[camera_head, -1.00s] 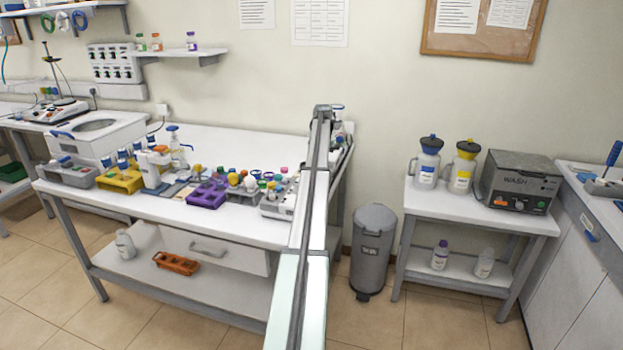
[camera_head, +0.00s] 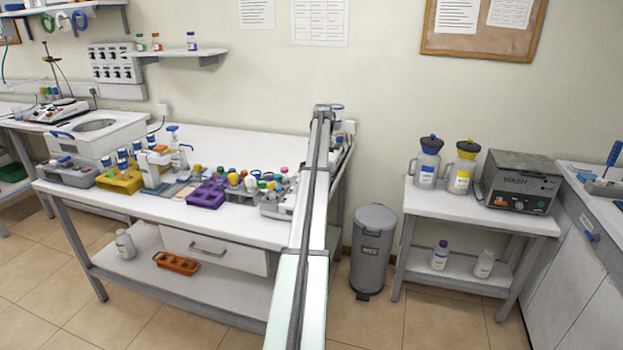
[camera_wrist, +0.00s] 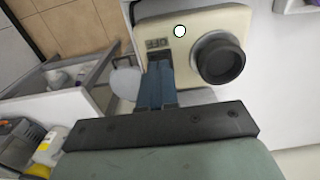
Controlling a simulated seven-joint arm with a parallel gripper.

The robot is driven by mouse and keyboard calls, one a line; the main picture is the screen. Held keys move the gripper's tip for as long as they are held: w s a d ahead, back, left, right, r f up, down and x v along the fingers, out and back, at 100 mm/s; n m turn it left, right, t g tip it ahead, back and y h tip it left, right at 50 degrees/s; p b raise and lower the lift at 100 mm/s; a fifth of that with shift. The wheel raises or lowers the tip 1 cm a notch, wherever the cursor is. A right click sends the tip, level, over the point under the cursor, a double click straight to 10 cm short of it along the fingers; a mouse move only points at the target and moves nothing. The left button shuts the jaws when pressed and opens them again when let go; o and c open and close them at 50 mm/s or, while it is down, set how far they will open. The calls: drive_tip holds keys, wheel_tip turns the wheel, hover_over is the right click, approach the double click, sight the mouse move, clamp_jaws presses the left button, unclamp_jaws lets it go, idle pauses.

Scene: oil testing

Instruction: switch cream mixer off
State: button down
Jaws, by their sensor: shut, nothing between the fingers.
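The cream mixer (camera_wrist: 207,22) fills the upper middle of the wrist view, a cream body with a large round black knob (camera_wrist: 219,61) on its right. A small white round spot with a dark rim (camera_wrist: 180,31) sits on its upper part, and a small dark panel with light marks (camera_wrist: 157,43) is at its left. My gripper (camera_wrist: 160,68) is shut and empty, its blue-grey fingertips at the mixer's lower left edge, just below the panel. I cannot tell whether they touch. In the head view my arm hides the gripper and I cannot make out the mixer.
The long bench (camera_head: 235,143) carries a purple rack (camera_head: 206,196), a yellow rack (camera_head: 121,181) and several bottles. To the right stand a grey bin (camera_head: 374,247) and a small table (camera_head: 540,226) with two jugs and a grey wash unit (camera_head: 520,178).

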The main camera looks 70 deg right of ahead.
drive_tip(key=shift+f, duration=1)
idle(0.8)
drive_tip(key=shift+r, duration=3.55)
